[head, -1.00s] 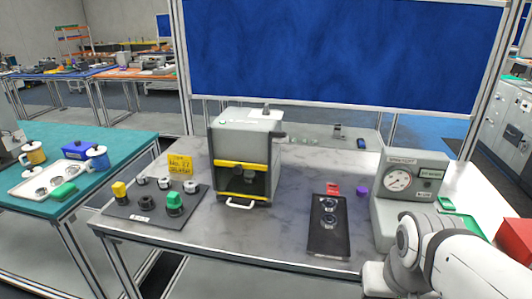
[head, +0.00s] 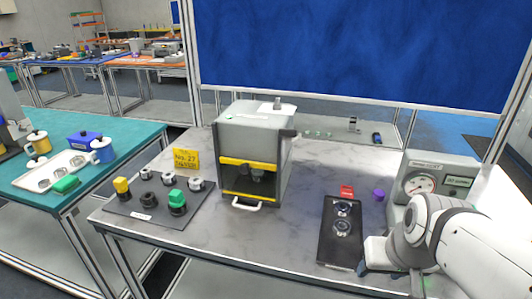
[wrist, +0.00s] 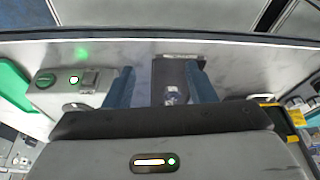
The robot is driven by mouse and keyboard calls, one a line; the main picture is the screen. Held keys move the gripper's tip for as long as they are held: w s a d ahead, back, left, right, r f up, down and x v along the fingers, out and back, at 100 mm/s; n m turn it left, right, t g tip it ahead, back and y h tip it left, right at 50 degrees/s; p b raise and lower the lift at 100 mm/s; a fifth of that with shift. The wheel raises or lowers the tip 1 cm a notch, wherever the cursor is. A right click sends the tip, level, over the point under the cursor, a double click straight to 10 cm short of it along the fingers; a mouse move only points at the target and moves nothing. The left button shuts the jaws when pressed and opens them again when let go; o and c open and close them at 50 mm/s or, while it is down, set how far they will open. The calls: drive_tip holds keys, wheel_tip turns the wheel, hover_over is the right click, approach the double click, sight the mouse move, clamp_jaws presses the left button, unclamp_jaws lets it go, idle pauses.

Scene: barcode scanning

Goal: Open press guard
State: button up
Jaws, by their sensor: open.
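The press (head: 255,130) is a grey box standing on the table in the middle of the head view. Its front guard has a yellow bar (head: 248,163) across the top and a white handle (head: 246,204) at its bottom edge. The guard appears to be down, with dark parts visible behind it. My gripper (head: 378,258) is low at the right in the head view, well to the right of the press and apart from it. In the wrist view its two blue-grey fingers (wrist: 162,85) are spread with nothing held between them.
A black tray (head: 325,255) with round metal parts lies between press and gripper. A gauge box (head: 425,164) stands behind my arm. A dark mat (head: 126,208) with knobs and a yellow sign (head: 185,159) are left of the press. Bare table lies in front of the press.

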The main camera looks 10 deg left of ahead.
drive_tip(key=w+a+r+n+t+y+b, duration=0.1)
drive_tip(key=w+a+n+t+y+b, duration=0.3)
drive_tip(key=w+a, duration=0.9)
drive_tip(key=m+t+h+b, duration=0.6)
drive_tip(key=t, duration=0.4)
approach(243, 170)
drive_tip(key=w, duration=0.9)
drive_tip(key=shift+w+d+f, duration=0.1)
drive_tip(key=shift+d+f, duration=0.05)
drive_tip(key=shift+d, duration=0.2)
clamp_jaws()
